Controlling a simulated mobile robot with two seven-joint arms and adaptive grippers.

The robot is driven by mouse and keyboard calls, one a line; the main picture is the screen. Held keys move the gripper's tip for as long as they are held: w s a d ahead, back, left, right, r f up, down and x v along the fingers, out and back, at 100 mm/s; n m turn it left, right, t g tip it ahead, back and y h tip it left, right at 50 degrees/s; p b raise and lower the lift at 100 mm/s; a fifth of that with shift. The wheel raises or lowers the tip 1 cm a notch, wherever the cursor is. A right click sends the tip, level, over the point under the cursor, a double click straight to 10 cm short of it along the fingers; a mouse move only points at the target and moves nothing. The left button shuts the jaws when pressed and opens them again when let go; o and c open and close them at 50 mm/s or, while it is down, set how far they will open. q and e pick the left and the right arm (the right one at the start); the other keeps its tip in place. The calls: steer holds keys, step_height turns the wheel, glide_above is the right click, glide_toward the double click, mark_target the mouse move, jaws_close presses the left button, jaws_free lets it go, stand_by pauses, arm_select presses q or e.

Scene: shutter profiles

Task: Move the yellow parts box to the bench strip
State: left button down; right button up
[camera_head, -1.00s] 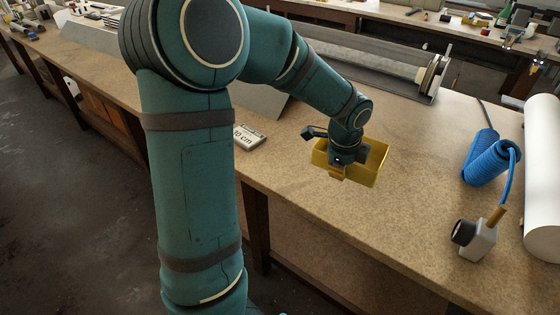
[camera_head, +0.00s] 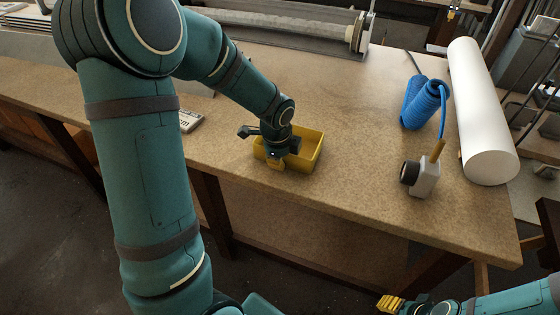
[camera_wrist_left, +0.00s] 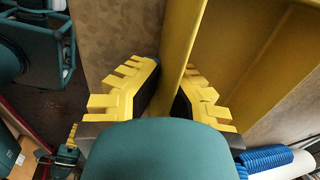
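The yellow parts box (camera_head: 312,150) is an open tray at the front part of the brown bench top (camera_head: 345,185). My left gripper (camera_head: 277,162) is at its left, near wall. In the left wrist view my left gripper's yellow fingers (camera_wrist_left: 165,92) straddle one box wall (camera_wrist_left: 181,45), one finger on each side, and appear closed on it. Whether the box rests on the bench or hangs just above it is hard to tell. My right gripper (camera_head: 390,303) is low at the bottom right, beyond the bench front; its opening is unclear. No separately marked strip is distinguishable.
A small plate marked in cm (camera_head: 189,121) lies left of the box. A white and black device (camera_head: 422,178), a blue coiled hose (camera_head: 425,103) and a white roll (camera_head: 482,115) are to the right. A long grey roller unit (camera_head: 290,27) is behind. Bench between is clear.

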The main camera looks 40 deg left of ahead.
arm_select(q)
steer(key=shift+r, duration=0.1)
steer(key=shift+f, duration=0.2)
steer(key=c, duration=1.1)
jaws_free()
steer(key=shift+c, duration=0.2)
step_height(320, 180, up, 12)
steer(key=s+p, duration=0.2)
steer(key=p, duration=0.1)
steer(key=shift+d+r, duration=0.15)
steer(key=shift+d, duration=0.1)
steer(key=shift+s, duration=0.15)
